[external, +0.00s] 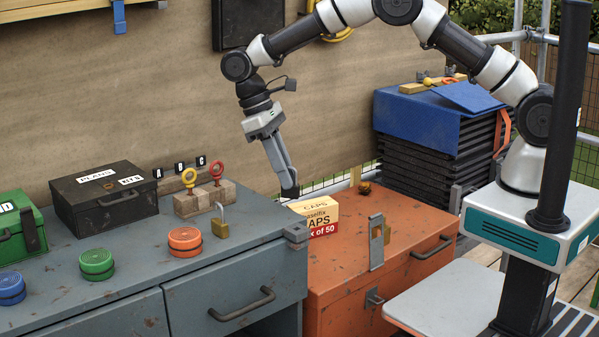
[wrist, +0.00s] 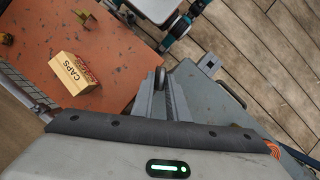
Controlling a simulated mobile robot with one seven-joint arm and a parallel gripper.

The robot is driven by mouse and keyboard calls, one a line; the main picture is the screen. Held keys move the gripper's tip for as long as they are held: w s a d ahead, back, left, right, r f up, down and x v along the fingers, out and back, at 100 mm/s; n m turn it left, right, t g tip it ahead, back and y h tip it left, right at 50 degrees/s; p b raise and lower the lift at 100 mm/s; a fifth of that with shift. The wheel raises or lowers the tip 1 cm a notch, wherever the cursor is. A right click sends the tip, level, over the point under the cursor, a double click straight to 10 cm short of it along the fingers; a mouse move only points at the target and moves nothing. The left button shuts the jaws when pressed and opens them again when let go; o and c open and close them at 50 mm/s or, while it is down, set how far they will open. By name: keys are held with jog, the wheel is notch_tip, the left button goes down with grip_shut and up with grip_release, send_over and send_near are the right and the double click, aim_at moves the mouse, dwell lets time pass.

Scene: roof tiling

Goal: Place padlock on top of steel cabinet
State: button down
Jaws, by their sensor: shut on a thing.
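A brass padlock (external: 221,229) with its shackle upward stands on the grey steel cabinet (external: 150,255), near the right part of its top. My gripper (external: 289,190) points down to the right of the padlock, apart from it, above the gap between the cabinet and the orange chest. It is shut on a small dark object (external: 290,192) at the fingertips, too small to identify. In the wrist view, the closed fingers (wrist: 161,85) show with a dark rounded piece at the end. The padlock is not visible in the wrist view.
An orange chest (external: 345,270) holds a CAPS box (external: 320,217) near my gripper, which also shows in the wrist view (wrist: 72,72).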

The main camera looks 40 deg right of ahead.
jog(key=s+a+r+m+y+p, duration=0.2)
jog(key=a+r+m+p, duration=0.1)
jog(key=a+r+m, duration=0.4)
jog(key=f, duration=0.5)
jog(key=a+f, duration=0.1)
jog(key=f, duration=0.2)
jog(key=shift+w+a+f, duration=0.1)
jog(key=shift+w+f, duration=0.1)
jog(key=shift+f, duration=0.05)
jog(key=shift+b, duration=0.3)
jog(key=shift+f, duration=0.2)
jog(key=c, duration=1.7)
grip_release()
jog(key=shift+c, duration=0.2)
jog(key=shift+r, duration=0.1)
jog(key=p+v, duration=0.1)
jog(key=v, duration=1.1)
jog(key=shift+w+d, duration=0.25)
